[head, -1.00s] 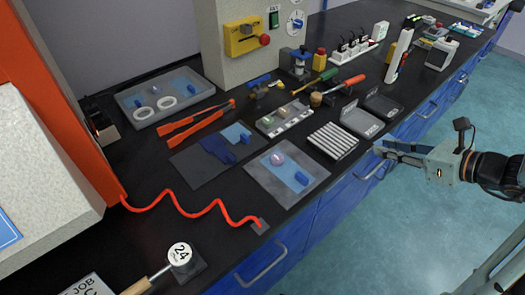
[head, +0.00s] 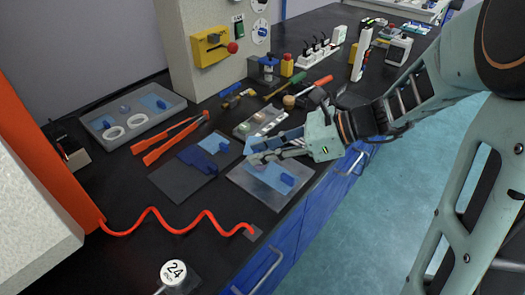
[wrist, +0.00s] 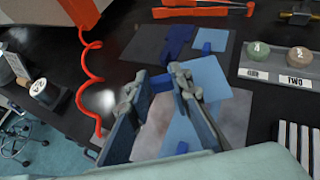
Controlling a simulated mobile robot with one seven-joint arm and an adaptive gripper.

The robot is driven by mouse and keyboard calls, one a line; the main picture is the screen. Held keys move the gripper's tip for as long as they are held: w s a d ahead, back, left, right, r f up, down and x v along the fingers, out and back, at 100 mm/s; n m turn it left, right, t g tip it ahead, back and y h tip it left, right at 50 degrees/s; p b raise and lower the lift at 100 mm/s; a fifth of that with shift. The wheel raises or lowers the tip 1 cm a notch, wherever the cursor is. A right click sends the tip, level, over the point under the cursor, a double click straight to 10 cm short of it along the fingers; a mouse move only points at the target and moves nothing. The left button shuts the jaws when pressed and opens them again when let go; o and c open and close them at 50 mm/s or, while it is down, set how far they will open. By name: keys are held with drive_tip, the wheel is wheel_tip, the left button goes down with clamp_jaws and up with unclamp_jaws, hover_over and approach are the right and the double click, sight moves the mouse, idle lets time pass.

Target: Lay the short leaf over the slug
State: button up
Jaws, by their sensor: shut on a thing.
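My gripper (head: 255,157) is over the grey mat (head: 243,179) with its jaws shut on the blue tab (wrist: 161,83) of a light blue leaf, apparently the short leaf. This leaf (wrist: 210,78) extends to the right of the fingers in the wrist view; a bit shows behind the gripper in the head view. Another light blue leaf (wrist: 192,130) lies on the same mat, its blue tab (head: 287,180) up. The slug, pinkish and round earlier, is hidden now behind my gripper or the held leaf. I cannot tell whether the held leaf touches it.
A second mat (head: 180,183) with dark and light blue sheets lies to the left. Red tongs (head: 165,140) and a tray (head: 133,105) are behind. A specimen holder (wrist: 262,75) is close to the right. A red coiled cord (head: 175,222) runs at front left.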

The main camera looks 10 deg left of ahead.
drive_tip(key=shift+p, duration=0.3)
drive_tip(key=shift+f+b, duration=1.55)
drive_tip(key=shift+f, duration=0.8)
drive_tip(key=o, duration=1)
drive_tip(key=shift+d+r, duration=0.1)
drive_tip(key=shift+d, duration=0.05)
drive_tip(key=v, duration=1.2)
